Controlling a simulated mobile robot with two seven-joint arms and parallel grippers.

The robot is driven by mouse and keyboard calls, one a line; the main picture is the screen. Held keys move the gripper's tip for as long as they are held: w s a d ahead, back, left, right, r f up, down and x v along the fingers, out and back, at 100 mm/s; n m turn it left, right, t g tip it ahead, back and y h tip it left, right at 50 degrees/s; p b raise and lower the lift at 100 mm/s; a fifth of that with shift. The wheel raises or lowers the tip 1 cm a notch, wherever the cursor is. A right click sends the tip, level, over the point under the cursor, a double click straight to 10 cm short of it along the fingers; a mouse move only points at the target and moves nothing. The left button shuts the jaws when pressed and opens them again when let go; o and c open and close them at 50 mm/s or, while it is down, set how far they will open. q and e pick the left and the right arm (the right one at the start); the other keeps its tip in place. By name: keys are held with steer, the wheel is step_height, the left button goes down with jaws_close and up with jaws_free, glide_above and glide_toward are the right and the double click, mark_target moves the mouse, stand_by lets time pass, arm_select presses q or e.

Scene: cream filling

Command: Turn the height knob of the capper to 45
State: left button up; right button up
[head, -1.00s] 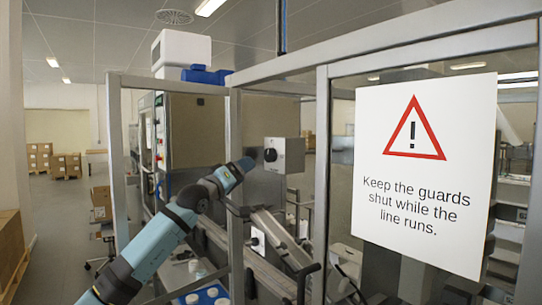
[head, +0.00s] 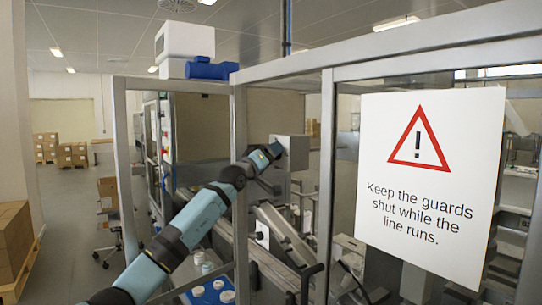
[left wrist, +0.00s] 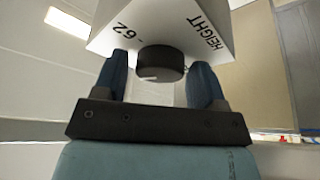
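The capper's grey box (head: 293,152) stands behind the guard frame, and my left arm reaches through the frame to its front. In the left wrist view the box (left wrist: 165,22) carries the word HEIGHT and the number 62. Its round black height knob (left wrist: 161,63) faces my left gripper (left wrist: 163,72). The two blue fingers are apart, one on each side of the knob, with a visible gap at the left finger. Contact at the right finger is unclear. In the head view my gripper (head: 278,151) hides the knob. My right gripper is not in view.
Metal guard posts (head: 240,190) stand close beside my left arm. A warning sign (head: 430,185) hangs on the guard panel at the right. A conveyor (head: 285,235) runs below the box. A blue tray with white lids (head: 211,292) lies at the bottom.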

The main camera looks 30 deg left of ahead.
arm_select(q)
steer(key=c, duration=0.7)
steer(key=shift+o, duration=0.2)
steer(key=shift+n, duration=0.6)
steer(key=shift+r+n+g+y+p, duration=0.15)
steer(key=shift+n+g+p, duration=0.25)
steer(key=shift+n+g, duration=1.7)
steer(key=shift+r+n+g+y+p, duration=0.1)
steer(key=shift+n+g+y+p, duration=0.25)
steer(key=shift+n, duration=3.7)
steer(key=shift+r+n+g+y+p, duration=0.1)
steer(key=shift+n+g+p, duration=0.7)
steer(key=shift+n, duration=2.25)
steer(key=shift+g+b, duration=0.25)
steer(key=shift+b, duration=0.05)
